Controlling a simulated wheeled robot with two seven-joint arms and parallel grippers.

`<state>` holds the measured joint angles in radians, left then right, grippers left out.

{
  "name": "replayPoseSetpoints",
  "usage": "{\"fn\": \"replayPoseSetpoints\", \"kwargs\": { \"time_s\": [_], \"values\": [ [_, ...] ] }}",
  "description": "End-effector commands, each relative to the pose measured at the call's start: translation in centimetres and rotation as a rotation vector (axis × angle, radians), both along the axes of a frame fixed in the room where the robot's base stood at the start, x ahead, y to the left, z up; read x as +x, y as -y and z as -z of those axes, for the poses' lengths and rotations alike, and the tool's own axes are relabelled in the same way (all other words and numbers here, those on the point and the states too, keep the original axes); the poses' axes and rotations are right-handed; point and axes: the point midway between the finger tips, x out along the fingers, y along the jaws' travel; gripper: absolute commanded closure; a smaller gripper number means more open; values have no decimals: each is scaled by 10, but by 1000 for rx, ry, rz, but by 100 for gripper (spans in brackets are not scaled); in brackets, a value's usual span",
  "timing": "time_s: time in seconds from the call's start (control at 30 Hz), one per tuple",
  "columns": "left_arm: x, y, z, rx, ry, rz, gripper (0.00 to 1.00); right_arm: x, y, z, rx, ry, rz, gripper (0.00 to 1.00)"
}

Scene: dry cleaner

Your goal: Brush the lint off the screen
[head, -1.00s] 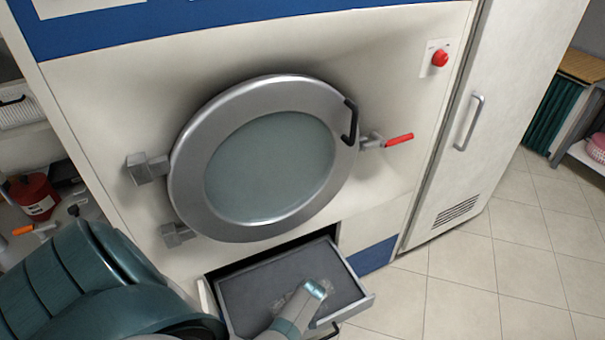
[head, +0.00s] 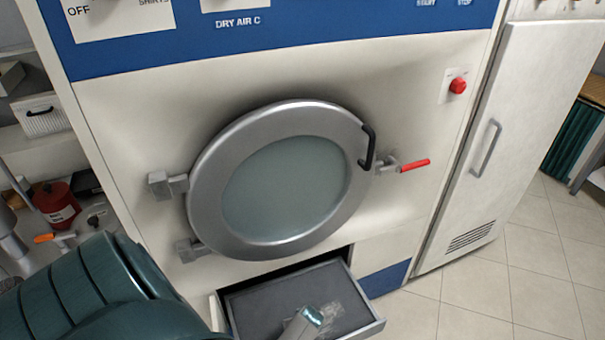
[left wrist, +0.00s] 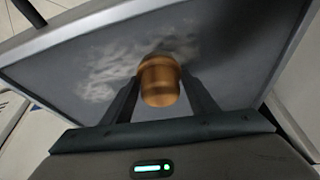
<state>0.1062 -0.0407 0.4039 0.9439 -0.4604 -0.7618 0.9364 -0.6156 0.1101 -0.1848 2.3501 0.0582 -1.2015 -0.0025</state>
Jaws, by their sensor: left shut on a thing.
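The lint screen (head: 270,297) is a dark grey panel in the pulled-out drawer below the round dryer door. A pale, wispy patch of lint (head: 338,318) lies on it toward the right. In the left wrist view the lint (left wrist: 115,72) spreads over the screen (left wrist: 235,50), just beyond my gripper. My left gripper (left wrist: 160,84) is shut on a brush with a round, orange-brown handle (left wrist: 160,72). The handle hides the brush's bristles, so I cannot tell whether they touch the screen. My right gripper is not in view.
The dryer's round door (head: 210,205) is closed above the drawer. A red-handled lever (head: 413,165) sticks out at right. A tall white cabinet (head: 500,140) stands to the right, with clear tiled floor (head: 470,290) before it. A red canister (head: 56,203) stands at left.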

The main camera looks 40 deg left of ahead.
Motion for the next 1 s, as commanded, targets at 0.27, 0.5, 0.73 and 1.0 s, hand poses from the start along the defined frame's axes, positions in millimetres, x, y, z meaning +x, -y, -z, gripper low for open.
{"fn": "replayPoseSetpoints", "kwargs": {
  "time_s": [0.27,0.5,0.73,1.0],
  "values": [
    [-3,-1,0,0,-2,-1,75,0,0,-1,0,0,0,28],
    [-17,-7,-2,1,-2,-1,75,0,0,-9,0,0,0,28],
    [-30,-13,-3,1,0,1,75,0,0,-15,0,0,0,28],
    [-32,-14,-3,1,3,1,75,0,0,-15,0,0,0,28]
  ]
}}
